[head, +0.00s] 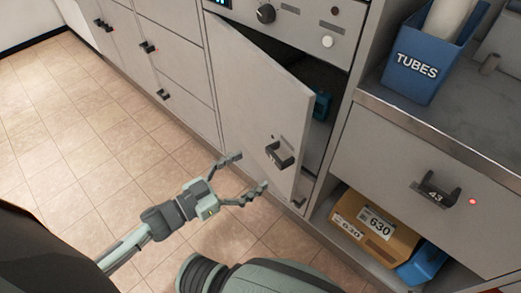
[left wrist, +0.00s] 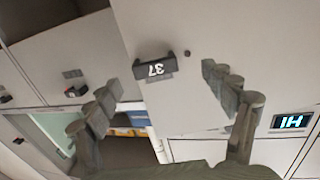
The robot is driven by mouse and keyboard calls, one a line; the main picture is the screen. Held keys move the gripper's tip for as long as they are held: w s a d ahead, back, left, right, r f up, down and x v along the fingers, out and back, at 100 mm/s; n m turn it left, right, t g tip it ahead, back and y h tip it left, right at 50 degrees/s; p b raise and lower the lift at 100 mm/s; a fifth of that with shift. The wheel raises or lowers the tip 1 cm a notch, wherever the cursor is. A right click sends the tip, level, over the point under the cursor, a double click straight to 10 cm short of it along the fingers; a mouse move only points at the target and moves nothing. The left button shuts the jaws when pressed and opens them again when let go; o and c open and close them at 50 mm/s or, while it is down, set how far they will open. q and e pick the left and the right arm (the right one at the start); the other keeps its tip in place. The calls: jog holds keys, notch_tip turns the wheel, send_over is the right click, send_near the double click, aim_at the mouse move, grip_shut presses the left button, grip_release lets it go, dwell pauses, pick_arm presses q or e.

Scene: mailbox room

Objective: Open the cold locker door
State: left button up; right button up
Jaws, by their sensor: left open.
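The grey locker door (head: 262,105) under the knob-and-display panel stands partly open, with a dark gap along its right side. Its dark bracket handle (head: 280,154) sits low near its free edge. My left gripper (head: 249,172) is open and empty, in front of the door just left of and below the handle, with no clear contact. In the left wrist view the handle (left wrist: 154,67) reads 37 upside down. It lies beyond and between the spread fingers (left wrist: 168,90). A small blue-green thing (head: 322,104) shows inside the locker; the rest is dark or hidden. My right gripper is out of view.
A control panel (head: 301,18) with a knob is above the door. To the right are a drawer (head: 408,168) marked 43, a blue TUBES bin (head: 424,67) on the counter and a box (head: 372,227) marked 630 on a low shelf. Tiled floor (head: 75,130) is clear at left.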

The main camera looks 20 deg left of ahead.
aim_at(272, 159)
pick_arm(q)
jog(key=shift+m+h, duration=0.3)
jog(key=shift+h, duration=0.2)
jog(key=x, duration=0.5)
jog(key=r+x, duration=0.1)
jog(key=x, duration=0.1)
jog(key=shift+w+d, duration=0.1)
jog(key=shift+d, duration=0.35)
jog(key=shift+c, duration=0.6)
jog(key=c, duration=1.6)
jog(key=shift+a, duration=0.15)
